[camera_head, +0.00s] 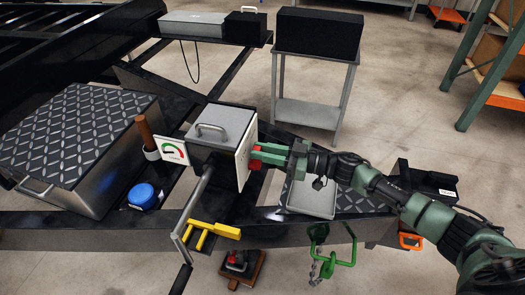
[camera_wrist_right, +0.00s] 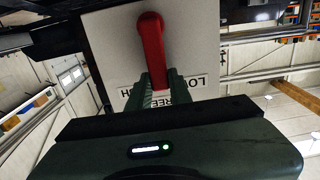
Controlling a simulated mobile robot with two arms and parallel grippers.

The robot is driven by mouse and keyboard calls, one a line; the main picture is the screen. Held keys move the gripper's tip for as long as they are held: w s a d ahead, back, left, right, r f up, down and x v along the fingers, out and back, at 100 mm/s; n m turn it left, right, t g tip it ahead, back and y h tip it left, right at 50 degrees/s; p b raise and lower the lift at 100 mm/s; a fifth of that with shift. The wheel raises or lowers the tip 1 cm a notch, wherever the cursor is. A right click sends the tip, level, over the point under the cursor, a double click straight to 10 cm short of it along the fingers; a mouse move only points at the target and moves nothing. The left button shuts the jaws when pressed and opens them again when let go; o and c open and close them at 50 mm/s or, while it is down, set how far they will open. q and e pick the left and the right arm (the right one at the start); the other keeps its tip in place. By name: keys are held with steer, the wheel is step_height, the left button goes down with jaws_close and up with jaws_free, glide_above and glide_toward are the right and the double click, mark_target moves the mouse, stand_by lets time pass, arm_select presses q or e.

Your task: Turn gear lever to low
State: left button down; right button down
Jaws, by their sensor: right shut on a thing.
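The gear lever (camera_wrist_right: 152,45) is red and sits on a white label plate (camera_wrist_right: 105,45) on the side of the winch box. In the wrist view the plate's lettering reads upside down; "FREE" and the starts of other labels show, partly covered. In the head view the red lever (camera_head: 255,159) is a small patch at the plate (camera_head: 243,158), mostly hidden by my fingers. My right gripper (camera_head: 266,156) comes in from the right and is shut on the lever's end; its green fingers (camera_wrist_right: 161,88) show in the wrist view. My left gripper is not in view.
The winch box (camera_head: 218,135) has a crank arm (camera_head: 195,200) at its front. A gauge (camera_head: 174,151), a blue cap (camera_head: 142,195) and a yellow bracket (camera_head: 213,233) are nearby. A grey tray (camera_head: 312,199) lies below my right arm. A grey cart (camera_head: 315,113) stands behind.

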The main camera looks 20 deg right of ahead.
mark_target(244, 166)
stand_by(0.4)
steer(key=n, duration=0.1)
steer(key=s+n, duration=0.1)
steer(key=s+a+n, duration=0.1)
steer(key=shift+a+f+n, duration=0.1)
steer(key=shift+f+n, duration=0.15)
steer(key=shift+n, duration=0.15)
steer(key=shift+s+a+f+n+b, duration=0.25)
steer(key=shift+s+n+b, duration=0.05)
steer(key=shift+n, duration=0.55)
steer(key=shift+s+a+f+n+b, duration=0.25)
steer(key=shift+s+n+b, duration=0.1)
steer(key=shift+n, duration=0.55)
steer(key=shift+s+a+f+n+b, duration=0.2)
steer(key=shift+s+f+n+b, duration=0.1)
steer(key=shift+n, duration=0.55)
steer(key=c, duration=1.3)
jaws_free()
